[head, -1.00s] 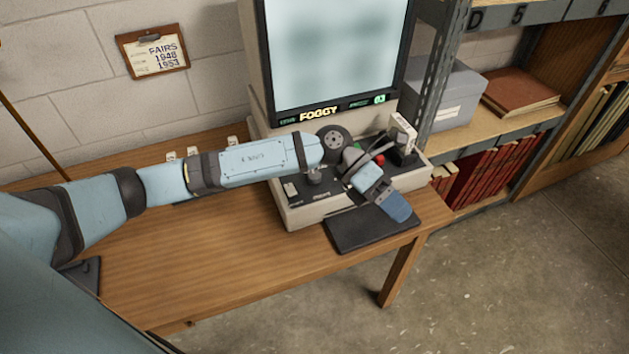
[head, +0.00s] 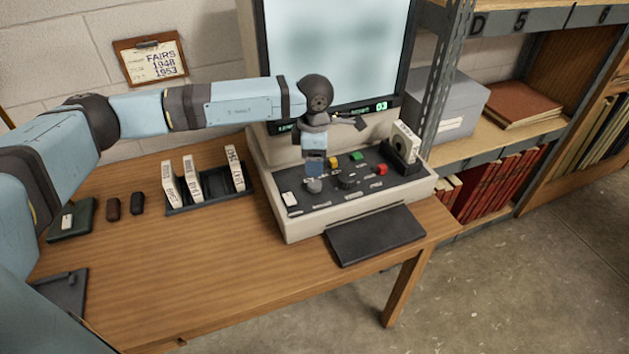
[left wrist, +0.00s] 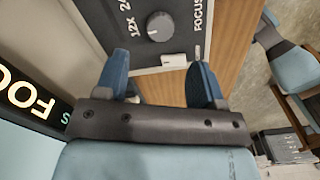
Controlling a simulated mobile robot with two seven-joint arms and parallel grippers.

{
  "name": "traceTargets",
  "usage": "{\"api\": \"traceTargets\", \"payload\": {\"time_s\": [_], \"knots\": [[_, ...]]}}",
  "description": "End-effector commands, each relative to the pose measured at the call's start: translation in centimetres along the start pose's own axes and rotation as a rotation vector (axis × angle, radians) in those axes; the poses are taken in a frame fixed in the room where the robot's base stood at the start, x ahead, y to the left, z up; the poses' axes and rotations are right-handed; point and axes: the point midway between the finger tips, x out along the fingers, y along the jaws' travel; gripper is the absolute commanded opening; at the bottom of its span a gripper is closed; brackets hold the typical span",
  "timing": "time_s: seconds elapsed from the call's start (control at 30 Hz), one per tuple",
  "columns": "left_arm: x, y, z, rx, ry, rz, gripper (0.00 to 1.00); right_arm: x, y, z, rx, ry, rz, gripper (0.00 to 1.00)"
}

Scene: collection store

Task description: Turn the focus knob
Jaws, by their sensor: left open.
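The focus knob (head: 314,186) is a small grey round knob at the left of the reader's dark control panel. In the left wrist view the dark round knob (left wrist: 160,25) has a FOCUS label beside it, and 12x markings show on its other side. My left gripper (head: 316,170) points down just above and behind this knob in the head view. In the left wrist view its blue fingers (left wrist: 160,62) are spread with nothing held, and the knob lies beyond their tips. Contact cannot be told. My right gripper is not in view.
The panel also holds a white switch (head: 290,199), a second dark knob (head: 347,182), and yellow, green and red buttons (head: 380,169). The lit screen (head: 330,50) stands close behind my wrist. A rack (head: 205,200) of white boxes stands left. The table front (head: 230,260) is clear.

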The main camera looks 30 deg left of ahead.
Motion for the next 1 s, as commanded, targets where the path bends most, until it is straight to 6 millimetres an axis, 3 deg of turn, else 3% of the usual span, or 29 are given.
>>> {"api": "traceTargets", "payload": {"time_s": [0.1, 0.3, 0.5, 0.8, 1.0], "knots": [[2.7, -0.1, 0.0, -0.001, 0.002, -0.003, 0.63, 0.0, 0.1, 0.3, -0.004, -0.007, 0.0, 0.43], [6.0, -0.1, 0.1, 0.001, 0.0, -0.002, 0.63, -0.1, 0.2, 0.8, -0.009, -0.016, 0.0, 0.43], [7.4, 0.0, 0.1, 0.0, -0.002, 0.0, 0.63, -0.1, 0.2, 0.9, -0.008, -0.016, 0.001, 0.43], [7.6, 0.0, 0.1, 0.001, -0.002, 0.0, 0.63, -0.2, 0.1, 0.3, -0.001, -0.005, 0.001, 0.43], [7.6, 0.0, 0.1, 0.001, -0.002, 0.0, 0.17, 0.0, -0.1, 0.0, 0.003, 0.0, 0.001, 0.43]]}}
